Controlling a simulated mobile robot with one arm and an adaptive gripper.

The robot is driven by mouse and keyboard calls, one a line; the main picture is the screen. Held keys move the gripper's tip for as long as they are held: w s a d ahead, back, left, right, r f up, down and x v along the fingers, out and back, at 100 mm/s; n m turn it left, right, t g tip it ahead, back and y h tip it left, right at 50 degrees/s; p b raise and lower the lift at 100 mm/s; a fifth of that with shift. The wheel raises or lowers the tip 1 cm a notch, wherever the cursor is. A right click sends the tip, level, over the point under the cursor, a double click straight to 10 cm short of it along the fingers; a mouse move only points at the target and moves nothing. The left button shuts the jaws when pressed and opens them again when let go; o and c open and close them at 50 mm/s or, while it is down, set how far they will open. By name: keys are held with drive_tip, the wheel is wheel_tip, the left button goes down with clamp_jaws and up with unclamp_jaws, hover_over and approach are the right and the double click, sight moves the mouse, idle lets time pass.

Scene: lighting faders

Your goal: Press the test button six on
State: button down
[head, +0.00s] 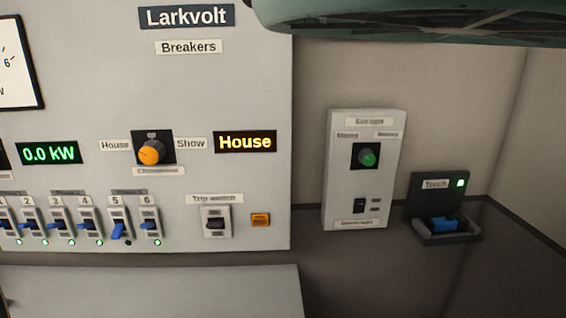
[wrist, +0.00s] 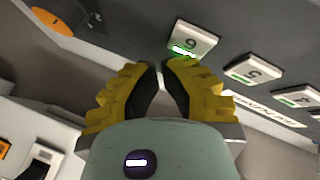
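Button 6 (wrist: 193,40) is a pale square key in the wrist view, upside down, with a bright green glowing bar on its edge. My gripper (wrist: 160,64) has yellow stepped fingers with dark inner pads. The fingertips are together with almost no gap and nothing between them. In the picture they lie just below and left of button 6; I cannot tell whether they touch it. The gripper and this button do not show in the head view.
Keys 5 (wrist: 253,71) and 4 (wrist: 297,98) sit beside button 6. An orange round thing (wrist: 52,22) is at upper left. In the head view, breaker 6 (head: 149,225) has a lit green lamp; breaker 5 (head: 119,225) is down, its lamp dark. A torch dock (head: 438,187) stands right.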

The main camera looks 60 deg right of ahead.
drive_tip(key=shift+r+p, duration=1.95)
drive_tip(key=shift+r, duration=1.05)
